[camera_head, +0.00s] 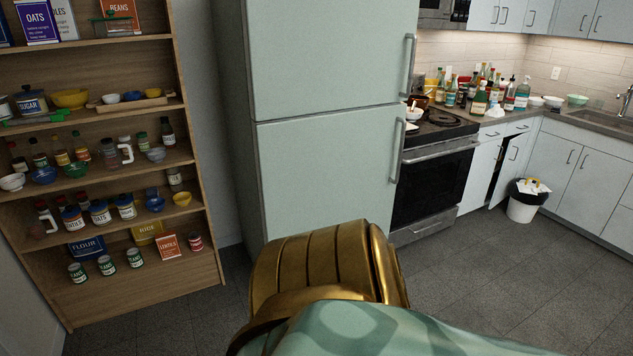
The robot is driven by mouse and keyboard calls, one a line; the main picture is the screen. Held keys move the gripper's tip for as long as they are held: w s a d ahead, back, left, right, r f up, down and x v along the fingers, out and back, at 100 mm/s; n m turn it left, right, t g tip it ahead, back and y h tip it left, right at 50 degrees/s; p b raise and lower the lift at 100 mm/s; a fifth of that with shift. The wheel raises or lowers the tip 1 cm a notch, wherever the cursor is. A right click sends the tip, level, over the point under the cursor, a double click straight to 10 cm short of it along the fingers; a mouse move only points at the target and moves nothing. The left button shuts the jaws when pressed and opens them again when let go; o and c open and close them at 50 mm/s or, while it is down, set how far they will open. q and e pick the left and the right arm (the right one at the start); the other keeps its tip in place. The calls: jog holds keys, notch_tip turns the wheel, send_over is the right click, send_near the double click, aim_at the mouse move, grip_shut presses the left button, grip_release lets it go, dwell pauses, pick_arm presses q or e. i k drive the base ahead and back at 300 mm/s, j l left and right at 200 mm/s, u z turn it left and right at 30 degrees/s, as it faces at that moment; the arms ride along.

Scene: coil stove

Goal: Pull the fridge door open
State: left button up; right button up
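The pale green fridge (335,60) stands at the picture's centre, with an upper door and a lower door (325,170). Both doors look shut. The upper handle (409,64) and the lower handle (397,150) are vertical metal bars on the right edge of the doors. A gold and green part of my own body fills the bottom centre and hides the floor in front of the fridge. Neither of my grippers shows in this view.
A wooden shelf (140,275) of jars, cans and bowls stands left of the fridge. A coil stove (432,180) is right beside the fridge. A white bin (522,208) stands by the cabinets. The grey floor (500,270) at the right is clear.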

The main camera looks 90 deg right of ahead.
aim_at(316, 171)
jog(key=l+z, duration=0.1)
jog(key=z, duration=2.85)
